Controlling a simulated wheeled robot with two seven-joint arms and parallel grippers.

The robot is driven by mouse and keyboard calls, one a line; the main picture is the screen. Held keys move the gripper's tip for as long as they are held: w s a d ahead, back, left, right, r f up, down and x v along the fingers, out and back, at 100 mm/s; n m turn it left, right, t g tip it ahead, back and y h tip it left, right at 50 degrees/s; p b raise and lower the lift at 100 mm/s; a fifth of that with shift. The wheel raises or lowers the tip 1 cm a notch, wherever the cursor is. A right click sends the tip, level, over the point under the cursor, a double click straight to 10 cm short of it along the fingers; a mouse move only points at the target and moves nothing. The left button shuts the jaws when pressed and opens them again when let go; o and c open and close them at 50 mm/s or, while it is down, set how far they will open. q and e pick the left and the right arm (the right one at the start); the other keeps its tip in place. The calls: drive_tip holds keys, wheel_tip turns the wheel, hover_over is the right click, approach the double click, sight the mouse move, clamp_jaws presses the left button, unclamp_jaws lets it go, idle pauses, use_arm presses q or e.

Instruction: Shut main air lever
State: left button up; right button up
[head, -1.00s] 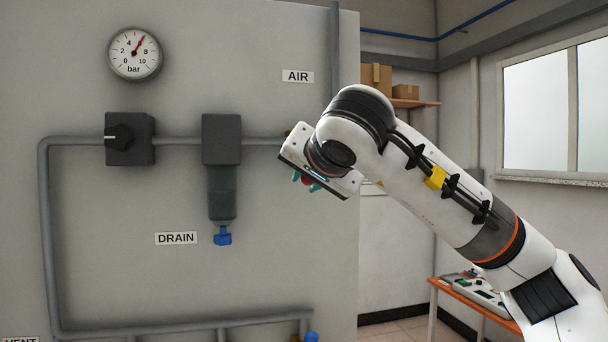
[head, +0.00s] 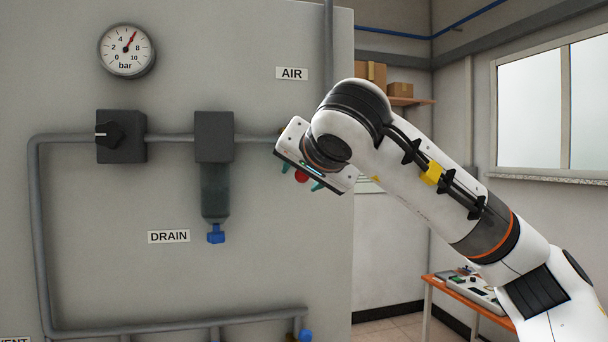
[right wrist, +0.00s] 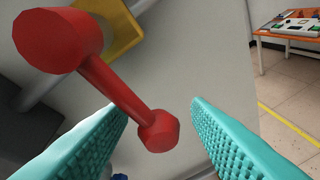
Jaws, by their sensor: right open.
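The red air lever (right wrist: 112,88) shows in the right wrist view, with a thick round hub at upper left and a slim arm ending in a knob at lower middle. My right gripper (right wrist: 161,112) is open, its teal ribbed fingers on either side of the lever's knob end, with a visible gap on the right. I cannot tell whether the left finger touches the lever. In the head view, a bit of red lever (head: 301,176) shows between the fingertips under the AIR label (head: 291,73); my wrist hides the rest. My left gripper is out of view.
A grey panel carries a pressure gauge (head: 127,50), a black rotary switch (head: 121,137), a filter with a blue drain knob (head: 215,234), and grey pipes (head: 40,230). An orange table (head: 440,283) stands at the right behind my arm. A yellow part (right wrist: 112,35) lies behind the lever.

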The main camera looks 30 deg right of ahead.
drive_tip(key=b+v, duration=0.4)
drive_tip(key=v, duration=0.7)
drive_tip(key=shift+s+r, duration=0.15)
drive_tip(key=shift+s, duration=0.2)
